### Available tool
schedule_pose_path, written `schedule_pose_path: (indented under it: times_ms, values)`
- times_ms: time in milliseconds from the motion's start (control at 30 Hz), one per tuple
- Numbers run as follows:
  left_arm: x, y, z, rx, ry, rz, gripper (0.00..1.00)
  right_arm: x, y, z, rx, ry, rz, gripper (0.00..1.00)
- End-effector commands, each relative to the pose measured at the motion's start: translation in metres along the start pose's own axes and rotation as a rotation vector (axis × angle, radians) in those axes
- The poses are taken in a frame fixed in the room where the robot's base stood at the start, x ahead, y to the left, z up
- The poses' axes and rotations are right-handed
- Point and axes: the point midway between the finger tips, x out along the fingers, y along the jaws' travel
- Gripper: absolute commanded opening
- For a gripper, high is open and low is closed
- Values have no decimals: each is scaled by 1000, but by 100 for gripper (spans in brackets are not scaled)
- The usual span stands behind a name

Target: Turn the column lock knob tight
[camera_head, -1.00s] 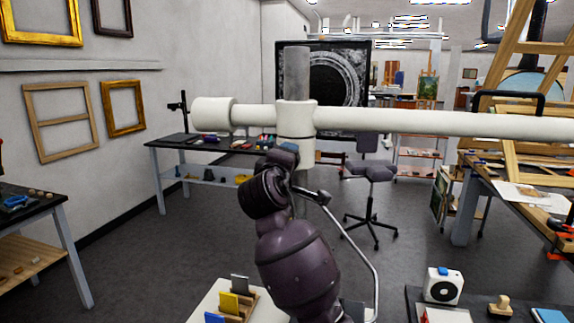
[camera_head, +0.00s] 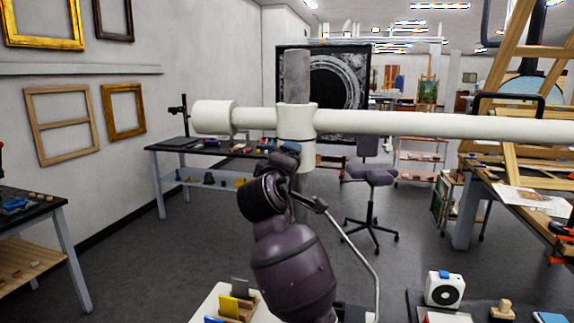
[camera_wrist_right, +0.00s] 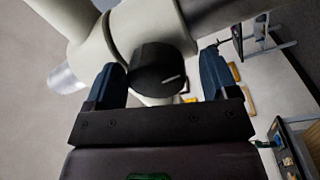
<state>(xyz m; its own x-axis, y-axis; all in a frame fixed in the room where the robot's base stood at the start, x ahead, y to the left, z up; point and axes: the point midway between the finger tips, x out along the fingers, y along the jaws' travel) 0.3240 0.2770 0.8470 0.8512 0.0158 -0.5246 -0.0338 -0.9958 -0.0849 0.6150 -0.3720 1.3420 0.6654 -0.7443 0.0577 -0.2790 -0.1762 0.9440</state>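The column (camera_head: 298,75) is a grey upright post passing through a white collar (camera_head: 296,122) that also carries a long white horizontal arm. In the right wrist view the black lock knob (camera_wrist_right: 158,70) sticks out from the white collar (camera_wrist_right: 140,28) and shows a short pale mark near its lower right edge. My right gripper (camera_wrist_right: 162,80) has its two blue fingers on either side of the knob. It is open, with a clear gap at the right finger; contact at the left finger cannot be told. In the head view the gripper (camera_head: 284,155) is just below the collar, and the knob is hidden.
The white horizontal arm (camera_head: 430,124) spans the view at collar height. A thin curved metal rod (camera_head: 355,240) runs beside my right arm. A white box with a black dial (camera_head: 444,289) is at lower right.

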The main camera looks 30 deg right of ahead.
Motion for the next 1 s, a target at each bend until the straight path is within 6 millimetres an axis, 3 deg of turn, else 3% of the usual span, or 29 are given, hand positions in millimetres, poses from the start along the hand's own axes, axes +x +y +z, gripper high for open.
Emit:
schedule_pose_path:
  times_ms: [367, 800, 1000]
  values:
    - [1, 0, 1, 0, 1, 0, 40, -6, 1, 0, 2, 2, 4, 80]
    - [7, 1, 7, 1, 4, 1, 40, -79, 0, 0, 2, 2, 1, 80]
    - [9, 1, 6, 2, 9, 1, 40, -101, 0, 0, 2, 1, 1, 80]
